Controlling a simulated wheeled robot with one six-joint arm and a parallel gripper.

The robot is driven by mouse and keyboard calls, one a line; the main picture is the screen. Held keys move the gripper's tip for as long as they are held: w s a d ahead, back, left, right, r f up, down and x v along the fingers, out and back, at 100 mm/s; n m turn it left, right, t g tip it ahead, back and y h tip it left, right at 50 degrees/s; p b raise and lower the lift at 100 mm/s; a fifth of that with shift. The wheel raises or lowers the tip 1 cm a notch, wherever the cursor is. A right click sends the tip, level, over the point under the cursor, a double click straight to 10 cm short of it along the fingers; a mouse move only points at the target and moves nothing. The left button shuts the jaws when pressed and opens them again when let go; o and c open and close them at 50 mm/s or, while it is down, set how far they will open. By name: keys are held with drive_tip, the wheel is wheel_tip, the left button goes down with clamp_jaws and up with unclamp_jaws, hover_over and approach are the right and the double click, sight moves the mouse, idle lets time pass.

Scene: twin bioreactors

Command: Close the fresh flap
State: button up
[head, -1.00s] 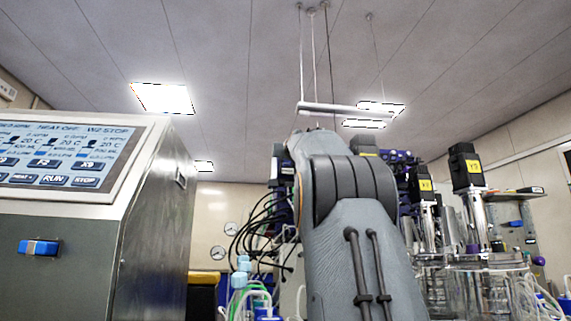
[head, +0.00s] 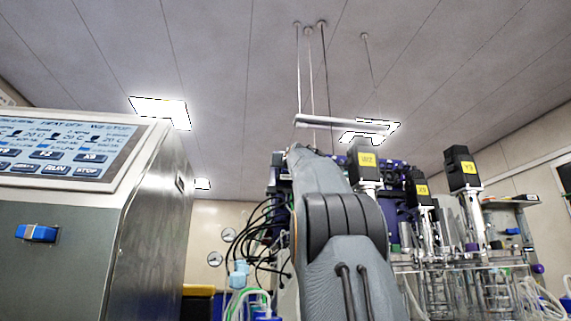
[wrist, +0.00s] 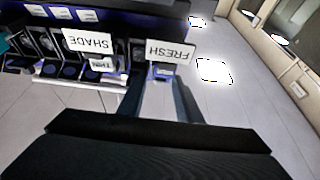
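In the wrist view a white label reading FRESH, upside down in the picture, is on the fresh flap (wrist: 170,52) at the upper middle. A small dark bluish part (wrist: 163,72) shows just below the label. My gripper (wrist: 158,85) points at this spot with its two dark fingers apart and nothing visible between them. The label lies just beyond the fingertips; I cannot tell whether they touch it. How far the flap stands open is unclear. In the head view my arm hides the gripper and the flap.
In the head view a control console (head: 75,225) stands left, and glass vessels with black motors (head: 462,168) stand right. Black cables (head: 262,230) hang left of my arm.

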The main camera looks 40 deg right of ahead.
idle(0.3)
drive_tip(key=b+v, duration=0.6)
drive_tip(key=v, duration=0.1)
drive_tip(key=shift+s+a+f+b, duration=0.2)
drive_tip(key=shift+s+b, duration=0.1)
